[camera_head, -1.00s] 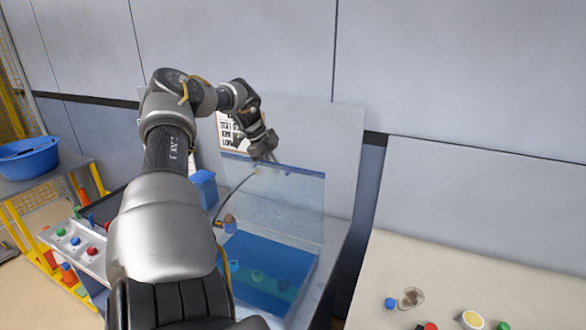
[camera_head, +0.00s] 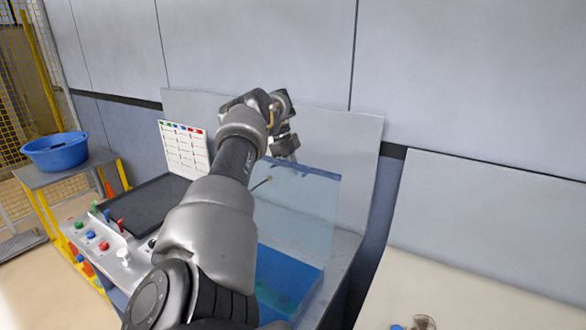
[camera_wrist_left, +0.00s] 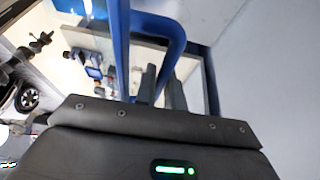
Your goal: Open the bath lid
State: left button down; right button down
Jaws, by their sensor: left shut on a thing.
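The bath lid (camera_head: 300,212) is a clear bluish panel with a blue top edge. In the head view it stands raised, close to upright, at the back of the bath (camera_head: 285,285), whose blue inside shows below it. My left gripper (camera_head: 285,152) is at the lid's top edge; its fingertips are small and partly hidden there. In the left wrist view, the fingers (camera_wrist_left: 162,92) are shut on the blue lid handle (camera_wrist_left: 172,38), a bent bar beside a straight blue edge. My forearm covers the left part of the bath. My right gripper is not in view.
A label sheet (camera_head: 184,148) stands behind. A blue basin (camera_head: 56,151) sits on a side table. A pale bench (camera_head: 480,285) is at right; the wall is close behind the lid.

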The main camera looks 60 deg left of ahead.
pick_arm(q)
jog(key=shift+s+f, duration=0.15)
jog(key=shift+f, duration=0.05)
jog(key=c, duration=1.8)
grip_release()
jog(key=shift+w+a+f, duration=0.1)
jog(key=shift+w, duration=0.15)
jog(key=shift+a+r, duration=0.15)
jog(key=shift+r, duration=0.15)
jog(key=b+v, duration=0.1)
jog(key=v, duration=0.4)
jog(key=shift+r, duration=0.15)
jog(key=shift+v, duration=0.8)
jog(key=shift+s, duration=0.1)
